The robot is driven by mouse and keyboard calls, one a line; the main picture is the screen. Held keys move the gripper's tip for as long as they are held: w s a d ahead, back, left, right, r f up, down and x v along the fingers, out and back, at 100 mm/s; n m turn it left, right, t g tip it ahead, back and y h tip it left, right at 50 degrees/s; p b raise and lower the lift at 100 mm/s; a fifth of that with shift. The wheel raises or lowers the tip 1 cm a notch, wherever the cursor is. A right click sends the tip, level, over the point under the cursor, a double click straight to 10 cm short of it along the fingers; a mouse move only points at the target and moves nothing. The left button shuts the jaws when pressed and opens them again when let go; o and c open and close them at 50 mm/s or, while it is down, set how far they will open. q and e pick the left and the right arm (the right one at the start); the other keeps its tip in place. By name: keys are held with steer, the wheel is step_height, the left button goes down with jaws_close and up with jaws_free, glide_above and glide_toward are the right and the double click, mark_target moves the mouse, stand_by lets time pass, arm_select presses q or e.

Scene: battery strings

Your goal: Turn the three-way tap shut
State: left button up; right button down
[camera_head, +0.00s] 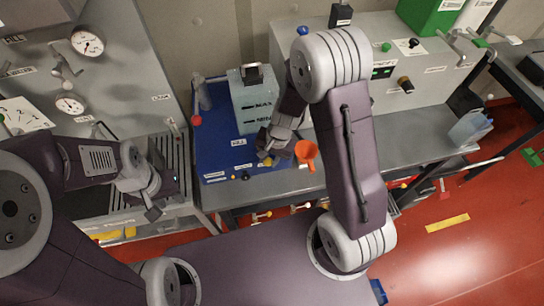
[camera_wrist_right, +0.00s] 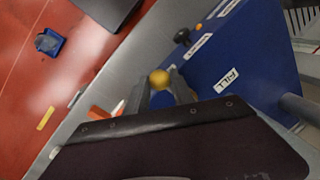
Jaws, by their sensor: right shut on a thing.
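A small tap handle with a yellow end (camera_wrist_right: 160,79) and a blue part (camera_wrist_right: 162,99) shows between the fingers of my right gripper (camera_wrist_right: 160,91) in the right wrist view. My right gripper (camera_head: 268,157) is shut on this tap handle at the front of the blue unit (camera_head: 212,150). The fingers and arm hide most of the tap, so I cannot tell its exact setting. My left gripper (camera_head: 152,208) hangs empty at the left, away from the tap; its finger gap is not clear.
An orange funnel (camera_head: 306,152) stands just right of my right gripper. A translucent tank (camera_head: 252,100) sits on the blue unit. A black knob (camera_wrist_right: 181,37) is on its front. A gauge panel (camera_head: 95,70) rises at the left. The grey bench (camera_head: 420,135) has free room right of my arm.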

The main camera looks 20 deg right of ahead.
steer(key=shift+a, duration=0.15)
stand_by(0.3)
steer(key=c, duration=1.1)
jaws_free()
step_height(320, 180, up, 9)
steer(key=s+d+p, duration=0.1)
steer(key=shift+d+p, duration=0.15)
steer(key=shift+p, duration=0.25)
